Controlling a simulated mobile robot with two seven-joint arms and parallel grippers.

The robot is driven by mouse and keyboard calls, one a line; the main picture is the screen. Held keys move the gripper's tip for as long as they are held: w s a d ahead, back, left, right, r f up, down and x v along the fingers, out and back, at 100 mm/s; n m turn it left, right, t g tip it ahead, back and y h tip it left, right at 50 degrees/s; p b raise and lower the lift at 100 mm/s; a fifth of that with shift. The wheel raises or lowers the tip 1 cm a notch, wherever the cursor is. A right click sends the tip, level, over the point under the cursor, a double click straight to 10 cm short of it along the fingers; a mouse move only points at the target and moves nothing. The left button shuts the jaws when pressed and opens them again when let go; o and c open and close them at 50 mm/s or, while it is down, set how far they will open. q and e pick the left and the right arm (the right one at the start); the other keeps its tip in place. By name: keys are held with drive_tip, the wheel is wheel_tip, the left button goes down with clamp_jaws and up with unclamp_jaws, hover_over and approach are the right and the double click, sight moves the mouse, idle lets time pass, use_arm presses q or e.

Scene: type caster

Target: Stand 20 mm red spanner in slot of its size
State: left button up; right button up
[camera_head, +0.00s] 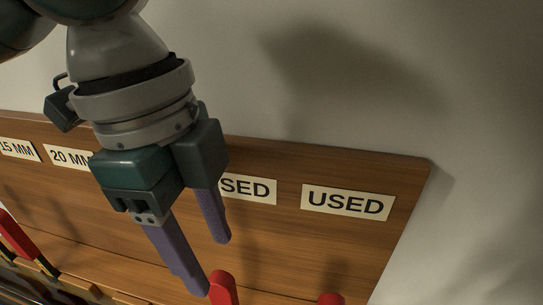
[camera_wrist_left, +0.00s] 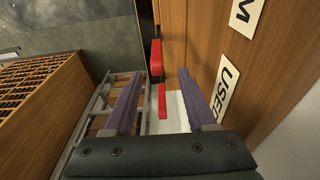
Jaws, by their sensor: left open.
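My left gripper (camera_head: 211,265) is open, its two purple fingers pointing down in front of the wooden board. A red-handled tool (camera_head: 222,288) stands just below and beside the fingertips. In the left wrist view, a red handle (camera_wrist_left: 162,100) shows between the open fingers (camera_wrist_left: 159,73), with no contact visible. Another larger red handle (camera_wrist_left: 156,58) lies beyond it. The "20 MM" label (camera_head: 68,157) is on the board, partly covered by my gripper. I cannot tell which red tool is the 20 mm spanner; sizes and slots are hidden. My right gripper is not in view.
The board (camera_head: 290,255) also bears a "15 MM" label (camera_head: 18,149) and two "USED" labels, one partly covered (camera_head: 250,189) and one clear (camera_head: 346,203). A red handle (camera_head: 14,234) stands at far left and a red top (camera_head: 331,299) at the bottom edge. A slatted wooden crate (camera_wrist_left: 45,95) shows left in the wrist view.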

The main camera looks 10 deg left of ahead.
sight(229, 303)
use_arm(q)
drive_tip(key=shift+s+f, duration=0.15)
drive_tip(key=shift+f, duration=0.35)
drive_tip(key=f, duration=0.3)
drive_tip(key=d+f, duration=0.1)
drive_tip(key=f, duration=0.1)
drive_tip(key=f+b, duration=0.1)
drive_tip(key=f, duration=0.2)
drive_tip(key=shift+s+d+f, duration=0.15)
drive_tip(key=shift+d+f, duration=0.05)
drive_tip(key=shift+f, duration=0.1)
drive_tip(key=shift+c, duration=0.2)
clamp_jaws()
idle(1.3)
